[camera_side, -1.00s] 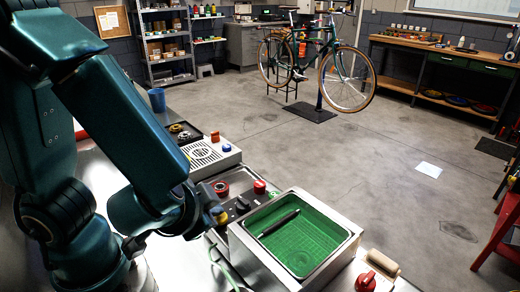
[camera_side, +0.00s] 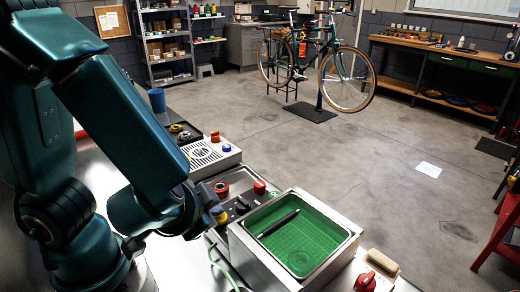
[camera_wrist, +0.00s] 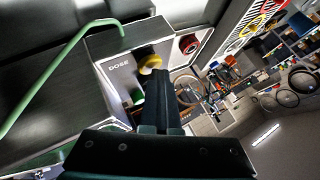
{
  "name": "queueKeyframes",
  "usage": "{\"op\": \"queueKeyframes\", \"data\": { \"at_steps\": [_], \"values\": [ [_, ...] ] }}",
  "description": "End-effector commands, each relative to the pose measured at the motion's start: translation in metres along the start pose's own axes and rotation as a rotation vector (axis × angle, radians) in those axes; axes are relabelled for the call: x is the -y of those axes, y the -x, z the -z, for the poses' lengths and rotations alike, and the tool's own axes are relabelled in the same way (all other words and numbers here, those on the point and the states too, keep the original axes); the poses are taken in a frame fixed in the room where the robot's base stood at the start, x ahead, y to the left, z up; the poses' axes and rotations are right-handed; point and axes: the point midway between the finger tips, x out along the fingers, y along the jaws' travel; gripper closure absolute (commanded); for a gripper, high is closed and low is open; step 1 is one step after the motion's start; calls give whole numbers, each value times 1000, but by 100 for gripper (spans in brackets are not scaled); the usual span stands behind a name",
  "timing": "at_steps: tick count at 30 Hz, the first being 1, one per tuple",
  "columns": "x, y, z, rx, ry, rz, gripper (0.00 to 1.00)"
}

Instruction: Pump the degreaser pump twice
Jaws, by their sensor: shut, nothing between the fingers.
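In the wrist view a round yellow knob (camera_wrist: 150,62) sits on a panel labelled DOSE; it is the likely degreaser pump. The dark fingers of my gripper (camera_wrist: 160,82) are shut and empty, with their tips right by the knob. I cannot tell whether they touch it. In the side view part of the yellow knob (camera_side: 221,216) shows just right of my wrist, left of the green basin.
A metal-rimmed green basin (camera_side: 318,236) holds a dark, slim tool (camera_side: 278,223). A red knob (camera_side: 259,186), a black knob (camera_side: 242,202) and a red-ringed part (camera_side: 221,187) are close by. A green tube (camera_wrist: 62,72) runs left of the panel. A red-handled item (camera_side: 366,281) is at the front.

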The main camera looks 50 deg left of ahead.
Motion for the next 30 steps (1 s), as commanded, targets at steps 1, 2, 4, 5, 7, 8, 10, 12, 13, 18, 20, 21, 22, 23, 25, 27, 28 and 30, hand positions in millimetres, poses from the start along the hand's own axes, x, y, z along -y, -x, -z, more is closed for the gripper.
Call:
{"op": "queueKeyframes", "data": {
  "at_steps": [1, 2, 4, 5, 7, 8, 10, 12, 13, 18, 20, 21, 22, 23, 25, 27, 28, 30],
  "values": [
    [0, 0, -1, 2, 0, -2, 100],
    [0, 0, 0, 2, 0, -2, 100],
    [0, 0, 0, 2, 0, -2, 100],
    [-1, 0, 0, 2, 0, -2, 100],
    [-1, 0, 0, 2, 0, -2, 100],
    [-1, 0, 0, 2, 0, -3, 100],
    [-1, 0, 0, 2, 0, -3, 100],
    [-1, 0, 0, 1, 0, -3, 100],
    [-1, 0, 0, 1, 0, -3, 100],
    [-2, -1, -2, 2, -1, -3, 100],
    [-3, -3, -2, 2, -3, -3, 100],
    [-4, -4, -3, 2, -3, -3, 100],
    [-4, -5, -4, 2, -4, -3, 100],
    [-5, -5, -4, 3, -4, -3, 100],
    [-6, -6, -5, 3, -2, -5, 100],
    [-6, -7, -6, 3, -2, -5, 100],
    [-6, -7, -6, 3, -2, -5, 100],
    [-6, -7, -6, 4, -2, -5, 100]
  ]
}}
